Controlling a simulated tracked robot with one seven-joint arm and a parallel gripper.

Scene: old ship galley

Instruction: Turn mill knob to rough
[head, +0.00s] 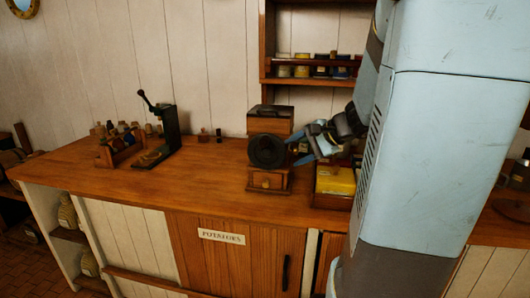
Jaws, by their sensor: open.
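The mill (270,123) is a wooden box with a dark round part (267,151) on its front and a small drawer (267,181) with a pale knob below. It stands upright on the wooden counter (210,182). My gripper (293,148) is open at the mill's right side, with its blue fingers close to the dark round part. I cannot tell whether they touch it. No rough or fine marking can be read, and the mill's right side is partly hidden by my gripper.
A black lever press (163,137) and a rack of corks (118,145) stand at left. A shelf with tins (302,71) hangs behind. The counter left of the mill is mostly clear.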

